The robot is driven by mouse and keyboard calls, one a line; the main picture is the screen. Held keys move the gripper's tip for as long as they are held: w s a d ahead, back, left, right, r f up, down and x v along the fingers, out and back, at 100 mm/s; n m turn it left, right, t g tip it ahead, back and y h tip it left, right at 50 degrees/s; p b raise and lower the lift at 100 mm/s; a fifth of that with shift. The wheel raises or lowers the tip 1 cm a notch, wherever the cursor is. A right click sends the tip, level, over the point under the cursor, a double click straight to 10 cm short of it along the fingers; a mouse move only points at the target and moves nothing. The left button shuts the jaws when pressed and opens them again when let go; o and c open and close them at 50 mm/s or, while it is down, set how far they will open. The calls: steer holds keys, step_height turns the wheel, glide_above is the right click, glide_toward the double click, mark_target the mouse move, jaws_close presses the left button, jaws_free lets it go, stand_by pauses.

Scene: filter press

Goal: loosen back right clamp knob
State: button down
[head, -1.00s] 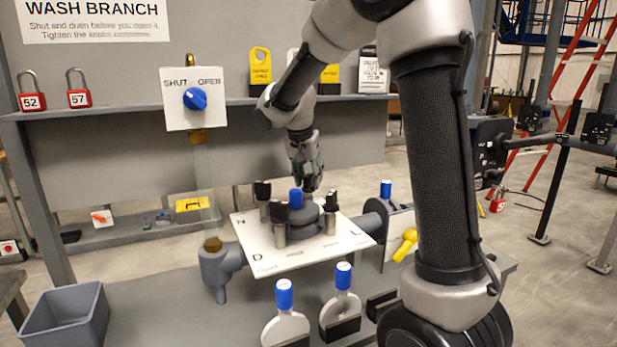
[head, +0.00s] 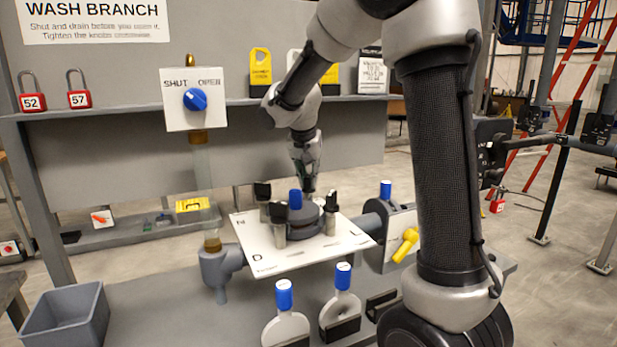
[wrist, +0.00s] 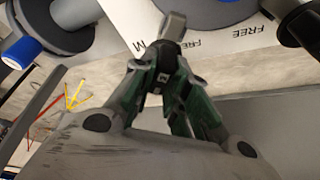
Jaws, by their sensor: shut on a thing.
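The filter housing (head: 304,221) sits on a white plate (head: 270,258), ringed by upright clamp knobs with black tops and metal stems. The front left knob (head: 278,222), front right knob (head: 331,212) and back left knob (head: 262,193) stand clear. My gripper (head: 308,188) points down at the back right of the housing. In the wrist view, my gripper (wrist: 170,52) has its green-sided fingers closed on the dark back right clamp knob (wrist: 168,27). The fingers hide much of this knob, and the housing hides its foot in the head view.
A blue-capped post (head: 295,198) rises from the housing top. A yellow handle (head: 405,244) is to the right, and a valve panel with a blue dial (head: 195,99) is behind left. Blue-topped handles (head: 284,295) stand in front. A grey bin (head: 66,318) is at the lower left.

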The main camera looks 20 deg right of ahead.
steer(key=n, duration=0.2)
steer(key=n+y, duration=0.1)
steer(key=n, duration=0.1)
steer(key=shift+f+t+y, duration=0.15)
steer(key=shift+t+y, duration=0.15)
steer(key=n+y, duration=0.1)
steer(key=n, duration=0.3)
steer(key=shift+n+y, duration=0.4)
steer(key=n+y, duration=0.1)
steer(key=n, duration=0.3)
steer(key=shift+y, duration=0.3)
steer(key=shift+s+f+n+g+y, duration=0.1)
steer(key=shift+n+g+y, duration=0.45)
steer(key=shift+n, duration=1.15)
steer(key=c, duration=1.4)
jaws_free()
